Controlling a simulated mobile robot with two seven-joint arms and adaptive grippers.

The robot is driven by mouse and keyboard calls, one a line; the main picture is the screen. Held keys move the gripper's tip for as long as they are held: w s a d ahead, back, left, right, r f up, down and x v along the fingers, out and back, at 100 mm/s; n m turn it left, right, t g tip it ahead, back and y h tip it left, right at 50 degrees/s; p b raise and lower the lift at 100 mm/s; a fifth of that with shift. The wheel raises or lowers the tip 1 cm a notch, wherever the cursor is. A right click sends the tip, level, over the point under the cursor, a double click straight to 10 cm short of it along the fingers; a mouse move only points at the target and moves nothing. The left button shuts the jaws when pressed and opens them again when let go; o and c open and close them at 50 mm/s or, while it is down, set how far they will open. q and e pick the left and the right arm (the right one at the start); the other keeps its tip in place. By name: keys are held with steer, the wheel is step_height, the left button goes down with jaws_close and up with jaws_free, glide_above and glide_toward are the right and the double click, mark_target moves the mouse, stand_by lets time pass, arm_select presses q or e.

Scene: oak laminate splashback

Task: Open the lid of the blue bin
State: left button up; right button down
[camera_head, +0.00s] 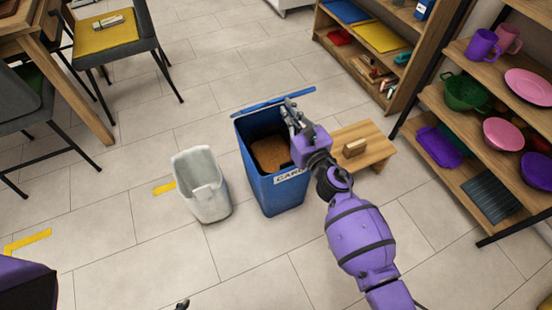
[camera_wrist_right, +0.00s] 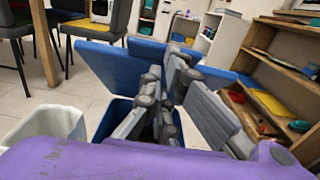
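The blue bin (camera_head: 272,192) stands upright on the floor with a label on its front, and its brown inside shows from above. Its blue lid (camera_head: 262,106) is raised at the back edge and seen almost edge-on. In the right wrist view the lid (camera_wrist_right: 112,68) is a broad blue panel standing up behind the fingers. My right gripper (camera_head: 291,110) is over the bin's right rim, close to the lid; whether it touches the lid is unclear. Its fingers (camera_wrist_right: 168,95) overlap, so their opening is unclear. Only a small dark tip, likely my left gripper (camera_head: 182,304), shows at the bottom edge.
A white open bin (camera_head: 203,190) stands just left of the blue bin. A low wooden stool (camera_head: 358,143) with a wooden block is close on the right. Shelves (camera_head: 470,180) line the right side. Chairs and a table are at upper left. Floor in front is clear.

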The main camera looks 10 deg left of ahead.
steer(key=shift+w+a+r+p, duration=0.2)
steer(key=shift+w+a+r, duration=0.25)
steer(key=shift+w+r, duration=0.2)
steer(key=shift+w+a+r+p, duration=0.25)
steer(key=shift+w+a+r, duration=0.15)
steer(key=shift+w+r, duration=0.25)
steer(key=shift+w+a+r+p, duration=0.2)
steer(key=shift+w+a+r, duration=0.3)
steer(key=shift+r, duration=0.25)
steer(key=shift+w+a+r, duration=0.35)
steer(key=shift+w+r, duration=0.05)
steer(key=shift+w, duration=0.15)
steer(key=shift+w+a+r, duration=0.4)
steer(key=shift+w+a, duration=0.05)
steer(key=shift+w, duration=0.2)
steer(key=shift+w+a+r, duration=0.4)
steer(key=shift+w+a, duration=0.05)
steer(key=shift+w, duration=0.15)
arm_select(q)
step_height(320, 180, down, 9)
steer(key=s+b, duration=0.2)
steer(key=b, duration=0.7)
steer(key=shift+s+g+b, duration=0.15)
steer(key=shift+g+b, duration=0.15)
steer(key=shift+g, duration=0.1)
arm_select(e)
steer(key=r+x, duration=0.3)
steer(key=x, duration=1.4)
